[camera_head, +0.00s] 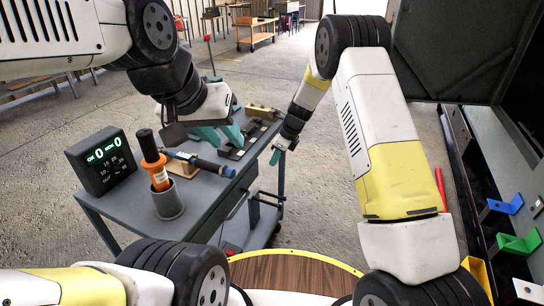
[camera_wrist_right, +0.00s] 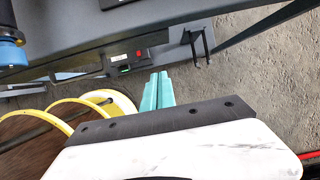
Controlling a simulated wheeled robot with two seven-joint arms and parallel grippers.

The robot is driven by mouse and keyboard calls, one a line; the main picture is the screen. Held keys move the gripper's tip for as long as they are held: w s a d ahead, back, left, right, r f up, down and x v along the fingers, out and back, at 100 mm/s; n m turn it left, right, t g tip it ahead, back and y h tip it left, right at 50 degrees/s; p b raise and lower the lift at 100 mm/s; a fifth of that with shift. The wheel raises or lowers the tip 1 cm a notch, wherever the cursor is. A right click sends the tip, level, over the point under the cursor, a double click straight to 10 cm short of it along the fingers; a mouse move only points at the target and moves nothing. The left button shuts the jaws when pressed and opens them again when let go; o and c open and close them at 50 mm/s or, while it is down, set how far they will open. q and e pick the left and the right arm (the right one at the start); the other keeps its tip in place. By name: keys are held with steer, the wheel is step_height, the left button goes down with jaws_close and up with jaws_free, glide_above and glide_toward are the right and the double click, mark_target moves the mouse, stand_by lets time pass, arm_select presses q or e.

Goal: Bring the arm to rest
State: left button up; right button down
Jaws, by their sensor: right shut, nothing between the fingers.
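My right gripper (camera_head: 277,154) hangs in the air just off the right edge of the grey cart, its teal fingers pointing down. In the right wrist view its fingers (camera_wrist_right: 158,92) are together with nothing between them. My left gripper (camera_head: 216,136) is over the far part of the cart top, near some dark flat parts. Its teal fingers show, but I cannot tell how far apart they are or whether they touch anything.
The cart (camera_head: 205,195) carries a counter display (camera_head: 101,161), an orange-and-black tool (camera_head: 155,165) in a grey cup (camera_head: 168,203), and a blue tool (camera_head: 205,164). At right, an open enclosure (camera_head: 480,190) holds blue and green brackets (camera_head: 518,243).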

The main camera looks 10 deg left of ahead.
steer(key=s+d+r+n+t, duration=0.1)
steer(key=s+d+r+n, duration=0.25)
steer(key=r, duration=0.45)
steer(key=s+d+r+n, duration=0.2)
steer(key=s+d+r, duration=0.2)
steer(key=r, duration=0.4)
steer(key=s+d+r+n+t, duration=0.1)
steer(key=s+d+r+n, duration=0.25)
steer(key=r, duration=0.35)
steer(key=s+d+r+n+t, duration=0.1)
steer(key=s+d+r+n, duration=0.1)
steer(key=s, duration=0.5)
steer(key=s+d+r+n+t+h, duration=0.1)
steer(key=s+d+r+n, duration=0.1)
steer(key=s+d+n, duration=0.3)
steer(key=s+d+r+n+h, duration=0.1)
steer(key=s+d+r+n, duration=0.2)
steer(key=s+n, duration=0.3)
steer(key=s+d, duration=0.1)
steer(key=s, duration=0.4)
steer(key=shift+s+t, duration=0.2)
steer(key=shift+t, duration=0.2)
steer(key=shift+d+r, duration=0.1)
